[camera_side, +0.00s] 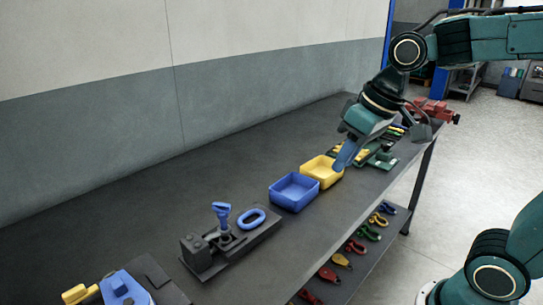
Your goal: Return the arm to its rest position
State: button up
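My teal arm comes in from the upper right. My gripper (347,155) points down and to the left, in front of or above the far right part of the dark workbench (150,190). In the picture its blue-grey tip lies beside the yellow tray (322,171), and I cannot tell how far above the bench it is. The fingers overlap in this view, so whether they are apart or closed is unclear. No held object can be made out.
A blue tray (293,191) stands beside the yellow one. A dark fixture (205,257) holds a blue upright part (221,213) and a blue ring (251,219). A red vise (432,110) sits at the far end. Colored shackles (369,232) lie on a lower shelf.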

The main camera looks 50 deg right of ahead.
jog(key=s+d+f+t+h, duration=0.1)
jog(key=s+d, duration=0.1)
jog(key=s, duration=0.8)
jog(key=shift+f+t, duration=0.2)
jog(key=shift+t, duration=0.1)
